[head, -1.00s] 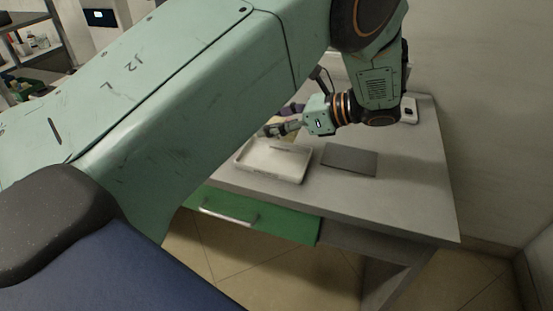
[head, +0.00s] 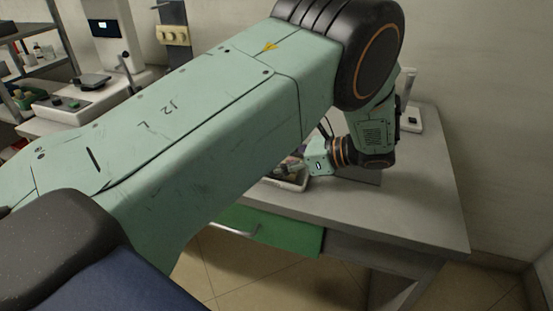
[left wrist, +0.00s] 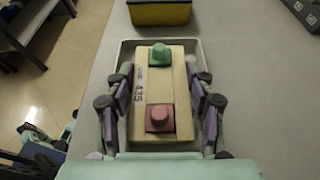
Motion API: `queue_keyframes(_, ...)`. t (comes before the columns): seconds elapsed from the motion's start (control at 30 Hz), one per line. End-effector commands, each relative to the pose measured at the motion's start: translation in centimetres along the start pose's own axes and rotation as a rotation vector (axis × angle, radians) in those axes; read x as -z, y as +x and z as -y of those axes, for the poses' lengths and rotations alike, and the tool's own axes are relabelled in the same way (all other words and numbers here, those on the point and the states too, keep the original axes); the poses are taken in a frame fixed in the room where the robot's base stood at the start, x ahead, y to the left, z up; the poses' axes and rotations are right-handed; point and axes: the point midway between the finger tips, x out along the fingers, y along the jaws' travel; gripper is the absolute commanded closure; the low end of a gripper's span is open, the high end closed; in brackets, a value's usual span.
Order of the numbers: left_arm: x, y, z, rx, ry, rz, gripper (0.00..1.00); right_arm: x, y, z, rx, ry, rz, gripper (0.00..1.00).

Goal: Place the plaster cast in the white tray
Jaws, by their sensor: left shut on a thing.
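The plaster cast (left wrist: 158,95) is a long cream block with a green raised piece at its far end and a pink one at its near end. My left gripper (left wrist: 164,100) is shut on it, with purple-padded fingers along both long sides. The white tray (left wrist: 126,55) lies under the cast in the left wrist view, its rim showing around the far end. I cannot tell whether the cast touches the tray floor. In the head view my left gripper (head: 293,168) is at the tray (head: 294,186), which is mostly hidden behind my arm.
A yellow and black container (left wrist: 160,12) stands beyond the tray. A grey box (left wrist: 304,12) is at the far right. The table (head: 425,200) is clear at the right.

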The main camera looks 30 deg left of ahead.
Motion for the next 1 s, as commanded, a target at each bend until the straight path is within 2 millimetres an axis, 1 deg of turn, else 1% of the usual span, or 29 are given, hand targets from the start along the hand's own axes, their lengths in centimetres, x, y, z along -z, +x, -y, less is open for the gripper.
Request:
queue_keyframes(0.03,0.2,0.1,0.0,0.000,0.000,0.001,0.84,0.0,0.1,0.0,0.000,0.000,0.000,0.53)
queue_keyframes(0.07,0.2,0.1,0.0,0.000,0.000,0.000,0.44,0.0,0.1,0.0,0.000,0.000,0.000,0.53)
queue_keyframes(0.17,0.2,0.1,0.0,0.000,0.000,0.000,0.36,0.0,0.1,0.0,0.000,0.000,0.000,0.53)
queue_keyframes(0.43,0.1,0.1,0.0,0.000,0.000,0.000,0.36,0.0,0.1,0.0,0.000,0.000,0.000,0.53)
queue_keyframes(0.53,-0.3,-0.2,0.0,0.001,-0.001,0.000,0.36,0.0,-0.2,0.0,0.000,0.000,0.000,0.53)
queue_keyframes(0.63,-0.2,-1.6,0.1,0.004,-0.002,0.000,0.36,0.0,-0.4,0.0,0.000,0.000,0.000,0.53)
queue_keyframes(0.8,-0.2,-4.5,0.1,0.003,-0.001,0.000,0.36,0.0,-0.8,0.0,0.000,0.000,0.000,0.53)
queue_keyframes(0.9,-0.2,-6.0,0.0,0.003,0.000,0.000,0.36,0.0,-1.0,0.0,0.000,0.000,0.000,0.53)
queue_keyframes(1.0,-0.2,-6.9,0.0,0.001,-0.001,0.000,0.36,0.0,-1.1,0.0,0.000,0.000,0.000,0.53)
